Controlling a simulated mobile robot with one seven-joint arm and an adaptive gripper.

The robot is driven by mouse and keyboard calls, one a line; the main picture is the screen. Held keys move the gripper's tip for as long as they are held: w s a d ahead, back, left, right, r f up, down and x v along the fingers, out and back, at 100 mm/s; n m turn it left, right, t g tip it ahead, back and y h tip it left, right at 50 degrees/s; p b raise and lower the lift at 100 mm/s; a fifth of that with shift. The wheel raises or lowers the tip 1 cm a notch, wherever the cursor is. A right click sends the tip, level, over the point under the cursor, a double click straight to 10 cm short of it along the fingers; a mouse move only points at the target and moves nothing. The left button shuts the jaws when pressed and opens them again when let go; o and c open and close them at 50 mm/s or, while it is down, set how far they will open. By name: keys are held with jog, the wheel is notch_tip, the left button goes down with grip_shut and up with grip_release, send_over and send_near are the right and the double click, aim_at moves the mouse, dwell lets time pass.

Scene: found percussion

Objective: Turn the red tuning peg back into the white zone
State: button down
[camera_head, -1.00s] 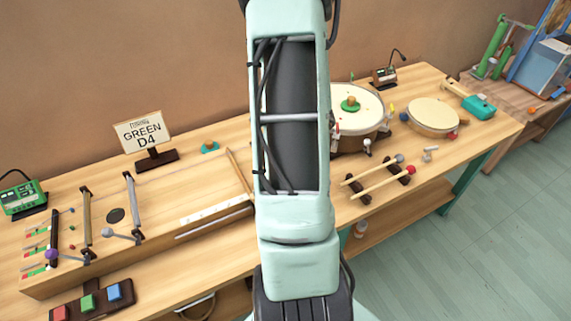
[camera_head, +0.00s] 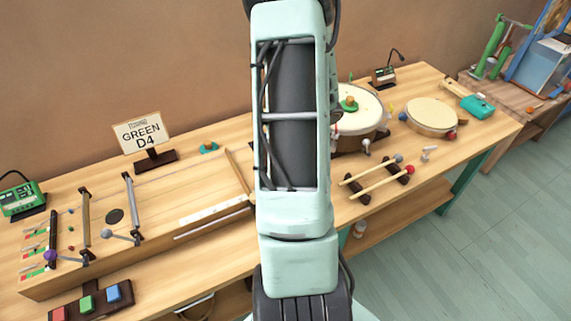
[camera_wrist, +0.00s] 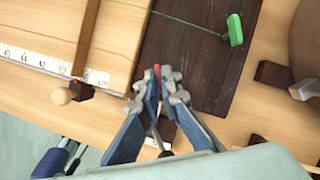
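In the wrist view, the red tuning peg (camera_wrist: 157,73) shows as a small red tip between the two fingertips of my gripper (camera_wrist: 157,88). The fingers are close together on either side of it, and they hide most of the peg. The green tuning peg (camera_wrist: 235,30) stands clear to the right on the dark board (camera_wrist: 195,45), with a green string running to it. My arm hides the gripper and both pegs in the head view. On the left, small gauges (camera_head: 35,250) with coloured bands and pointers sit on the instrument; their readings are too small to tell.
In the wrist view, a ruler strip (camera_wrist: 45,62) and a wooden knob (camera_wrist: 63,96) lie left of the fingers. In the head view, a "GREEN D4" sign (camera_head: 141,131), drums (camera_head: 432,116) and mallets (camera_head: 382,183) stand on the bench. The floor at right is clear.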

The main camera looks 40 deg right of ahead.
jog(key=c, duration=2.2)
grip_release()
jog(key=shift+w, duration=0.1)
jog(key=shift+o, duration=0.2)
jog(key=a+v, duration=0.1)
jog(key=v, duration=1.1)
jog(key=shift+d, duration=0.45)
